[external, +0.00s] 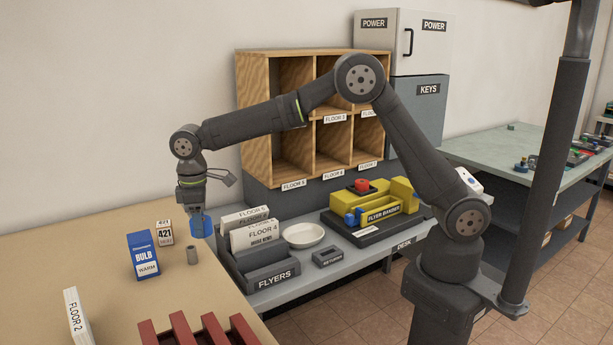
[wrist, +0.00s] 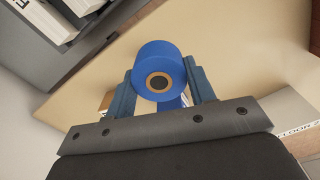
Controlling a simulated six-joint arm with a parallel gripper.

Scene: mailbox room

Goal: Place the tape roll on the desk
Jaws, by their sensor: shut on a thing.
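The blue tape roll (wrist: 152,63) with a brown core sits between the two blue fingers of my gripper (wrist: 161,84) in the wrist view. My gripper is shut on it. In the external view, the tape roll (external: 201,227) hangs below my gripper (external: 196,209), over or at the back edge of the tan table (external: 215,290); I cannot tell whether it touches the surface. The grey desk (external: 290,291), with a DESK label on its front edge, stands to the right of the tan table.
The desk bears the FLYERS holder (external: 268,278), a white bowl (external: 303,235), a small dark box (external: 328,257) and the yellow FLYER BANDER (external: 383,213).

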